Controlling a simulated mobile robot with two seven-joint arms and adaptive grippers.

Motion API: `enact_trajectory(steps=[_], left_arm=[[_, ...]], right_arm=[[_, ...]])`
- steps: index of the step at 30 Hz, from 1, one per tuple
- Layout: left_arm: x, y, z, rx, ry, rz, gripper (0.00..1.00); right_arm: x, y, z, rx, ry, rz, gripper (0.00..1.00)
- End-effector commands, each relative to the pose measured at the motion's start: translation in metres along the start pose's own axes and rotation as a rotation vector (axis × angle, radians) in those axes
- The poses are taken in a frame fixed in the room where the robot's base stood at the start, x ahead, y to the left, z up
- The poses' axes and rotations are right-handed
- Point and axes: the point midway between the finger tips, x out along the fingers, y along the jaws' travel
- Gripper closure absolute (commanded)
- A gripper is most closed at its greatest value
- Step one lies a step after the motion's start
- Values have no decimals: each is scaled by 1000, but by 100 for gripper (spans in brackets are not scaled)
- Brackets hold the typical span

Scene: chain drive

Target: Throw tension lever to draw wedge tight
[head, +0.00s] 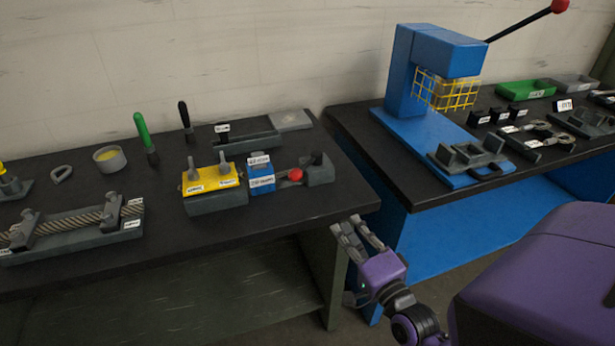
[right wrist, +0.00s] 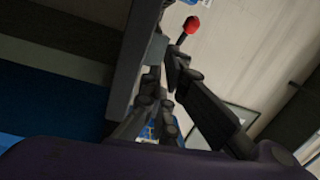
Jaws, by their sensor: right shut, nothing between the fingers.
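The tension lever appears to be the short lever with a red knob (head: 295,175) at the right part of the left bench, in the head view. It stands between a blue labelled block (head: 261,175) and a dark grey bracket (head: 319,170). A yellow labelled block (head: 210,180) on a grey base sits left of the blue block. I cannot make out the wedge. My right gripper (head: 357,226) is shut and empty, off the bench's front right corner and apart from the lever. In the right wrist view, a red knob on a dark rod shows beyond the fingers (right wrist: 160,100). My left gripper is not in view.
A blue press (head: 430,60) with a yellow guard and long red-tipped handle stands on the right bench (head: 350,120). A rope fixture (head: 75,233) lies at the left bench's front left. Green (head: 142,130) and black (head: 185,115) handles stand behind. A floor gap separates the benches.

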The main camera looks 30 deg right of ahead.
Motion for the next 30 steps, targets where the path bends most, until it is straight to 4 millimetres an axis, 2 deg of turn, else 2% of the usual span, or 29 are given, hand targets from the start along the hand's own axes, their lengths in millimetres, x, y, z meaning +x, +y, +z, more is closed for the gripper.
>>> enact_trajectory(steps=[3, 5, 7, 10, 13, 16, 24, 30], left_arm=[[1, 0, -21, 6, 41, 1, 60], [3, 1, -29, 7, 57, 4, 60], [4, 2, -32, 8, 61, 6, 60], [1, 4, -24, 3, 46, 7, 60], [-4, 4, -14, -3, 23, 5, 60], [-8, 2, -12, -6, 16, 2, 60], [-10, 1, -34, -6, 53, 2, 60], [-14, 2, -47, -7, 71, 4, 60]], right_arm=[[-1, -12, -10, 196, 28, -51, 100], [-1, -15, -11, 249, 32, -64, 100], [1, -16, -11, 278, 32, -69, 100], [8, -18, -12, 287, 31, -70, 100], [24, -20, -12, 287, 30, -71, 100], [46, -23, -13, 285, 30, -74, 100], [102, -25, -15, 283, 30, -70, 100], [121, -32, 4, 285, 30, -69, 100]])
